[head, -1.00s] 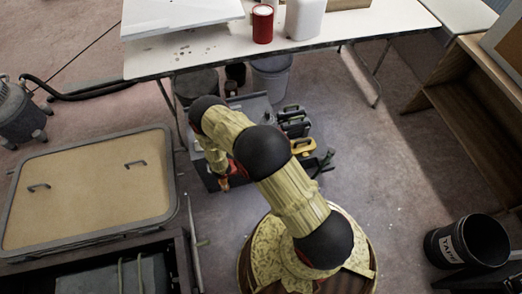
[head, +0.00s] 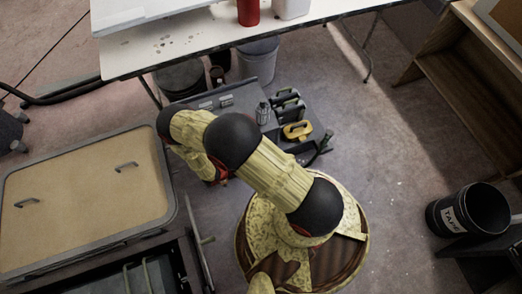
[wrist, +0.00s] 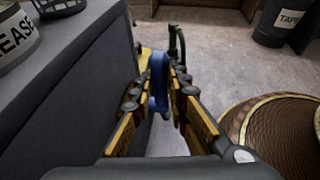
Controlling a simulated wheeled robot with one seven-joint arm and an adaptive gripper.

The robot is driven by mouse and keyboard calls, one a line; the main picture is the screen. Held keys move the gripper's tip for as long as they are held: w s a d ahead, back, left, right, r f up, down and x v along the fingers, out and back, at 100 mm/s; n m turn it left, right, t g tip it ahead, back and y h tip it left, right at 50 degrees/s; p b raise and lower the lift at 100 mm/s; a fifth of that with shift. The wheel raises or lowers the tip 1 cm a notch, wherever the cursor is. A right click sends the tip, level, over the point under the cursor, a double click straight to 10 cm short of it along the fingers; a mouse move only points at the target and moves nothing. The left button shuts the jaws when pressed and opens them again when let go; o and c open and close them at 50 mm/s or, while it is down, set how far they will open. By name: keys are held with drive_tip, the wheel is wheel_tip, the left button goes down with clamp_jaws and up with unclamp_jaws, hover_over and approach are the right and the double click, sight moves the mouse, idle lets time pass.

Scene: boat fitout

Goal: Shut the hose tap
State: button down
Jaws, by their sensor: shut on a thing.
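In the wrist view my gripper (wrist: 160,92) has its two dark, yellow-sided fingers closed in on a narrow blue piece (wrist: 157,68), which looks like the lever of the hose tap. The blue piece stands upright between the fingertips. The fingers cover much of it, so I cannot tell the tap's angle. A dark green curved part (wrist: 177,45) rises just beyond the right finger, apparently a hose or pipe. In the head view my arm hides the gripper's fingers and the tap.
A dark grey cabinet side (wrist: 70,95) stands close on the left in the wrist view.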

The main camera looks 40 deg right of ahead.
drive_tip(key=c, duration=1.7)
unclamp_jaws()
drive_tip(key=shift+c, duration=0.2)
drive_tip(key=shift+a, duration=0.1)
drive_tip(key=v, duration=1.2)
